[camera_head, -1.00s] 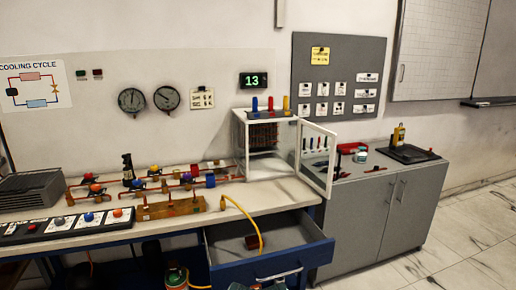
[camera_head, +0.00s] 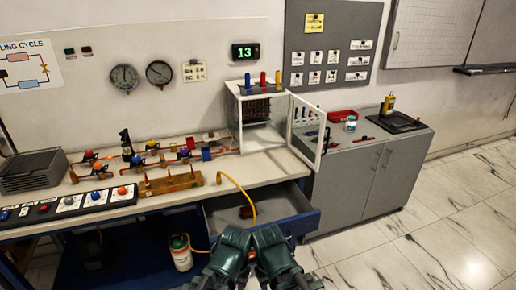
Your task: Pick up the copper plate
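A small reddish-brown piece (camera_head: 246,212) lies in the open drawer (camera_head: 290,225) under the bench; it is too small to tell whether it is the copper plate. A copper-coloured bar with upright pegs (camera_head: 170,183) lies on the bench top. My two dark green arms show at the bottom centre, close together in front of the drawer. My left gripper (camera_head: 208,282) and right gripper (camera_head: 300,281) are dark shapes at the bottom edge, partly cut off. Their fingers cannot be made out. Neither touches the bar or the drawer piece.
A yellow hose (camera_head: 238,187) hangs from the bench past the drawer. A white cabinet (camera_head: 232,112) has its glass door (camera_head: 307,130) open. A gas cylinder (camera_head: 181,253) stands below the bench. The grey cupboard (camera_head: 365,185) is on the right, with clear floor beyond.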

